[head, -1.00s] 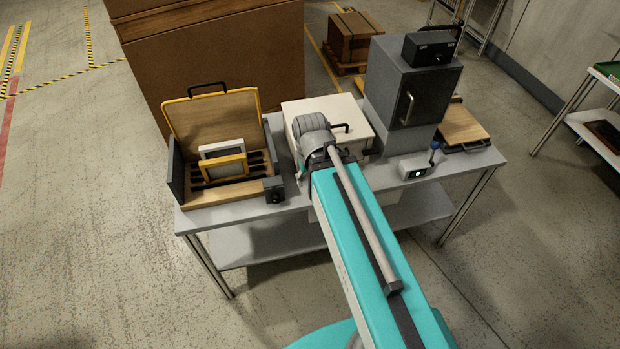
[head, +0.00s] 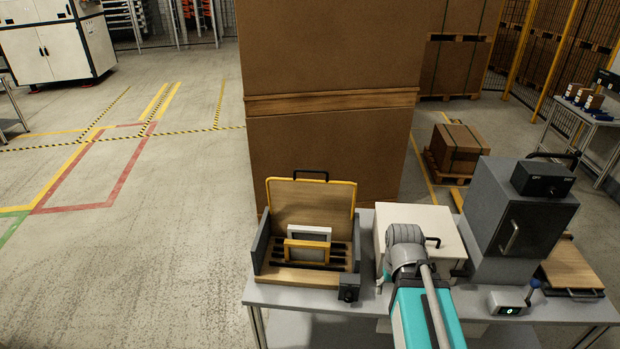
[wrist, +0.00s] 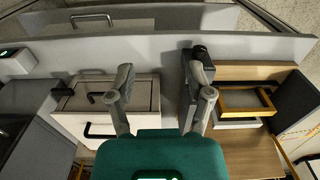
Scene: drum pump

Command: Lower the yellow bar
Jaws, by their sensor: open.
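No separate yellow bar stands out for sure. Yellow shows as edging (head: 340,182) along the raised wooden lid of an open case (head: 263,246), and as a yellow frame (head: 306,261) standing in its slots before a white frame (head: 312,232). The lid stands up, with a black handle (head: 311,175) on top. In the wrist view the yellow frame (wrist: 246,112) is right of my gripper (wrist: 158,68). My gripper is open and empty, with its two fingers apart over the table; in the head view my arm hides it.
A white box (head: 435,222) with a black handle sits right of the case. A grey cabinet (head: 508,232) stands further right, with a small device showing a green display (head: 508,308) before it. A tall brown carton (head: 330,140) rises behind the table. The floor left is clear.

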